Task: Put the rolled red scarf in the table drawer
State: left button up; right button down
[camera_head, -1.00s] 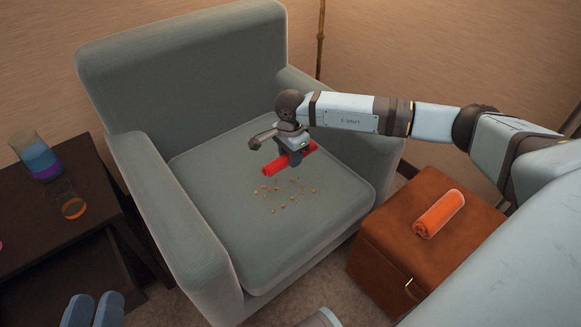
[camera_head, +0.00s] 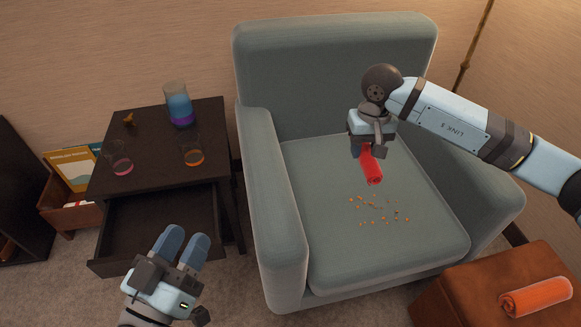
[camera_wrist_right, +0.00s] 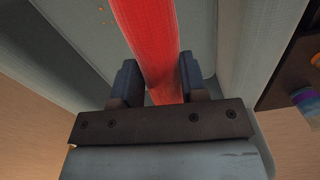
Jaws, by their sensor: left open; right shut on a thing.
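The rolled red scarf (camera_head: 371,168) is held in my right gripper (camera_head: 366,150), above the seat of the grey armchair. In the right wrist view the red roll (camera_wrist_right: 150,35) lies between the two fingers (camera_wrist_right: 163,82). The dark table (camera_head: 150,135) stands left of the armchair. Its drawer (camera_head: 150,225) is pulled open at the front, and the part of its inside that shows looks empty. My left gripper (camera_head: 183,247) is open and empty, in front of the drawer's right part and hiding some of it.
The table top holds a blue and purple pitcher (camera_head: 178,105) and glasses (camera_head: 193,156). Orange crumbs (camera_head: 375,205) lie on the armchair seat (camera_head: 330,240). An orange rolled cloth (camera_head: 535,297) lies on a brown ottoman (camera_head: 455,300). The armchair's left arm (camera_head: 270,190) stands between scarf and table.

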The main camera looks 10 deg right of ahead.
aim_at(165, 220)
jog(key=k+j, duration=0.15)
jog(key=j, duration=0.15)
jog(key=k+j, duration=0.2)
jog(key=j, duration=0.15)
jog(key=k+j+z, duration=0.1)
jog(key=j, duration=0.35)
jog(key=j+z, duration=0.1)
jog(key=j, duration=0.35)
jog(key=j+z, duration=0.1)
jog(key=j, duration=0.8)
jog(key=i+j, duration=0.2)
jog(key=i+j+z, duration=0.1)
jog(key=j, duration=0.25)
jog(key=i+j, duration=0.2)
jog(key=i+j+z, duration=0.1)
jog(key=i+j, duration=0.25)
jog(key=j, duration=0.1)
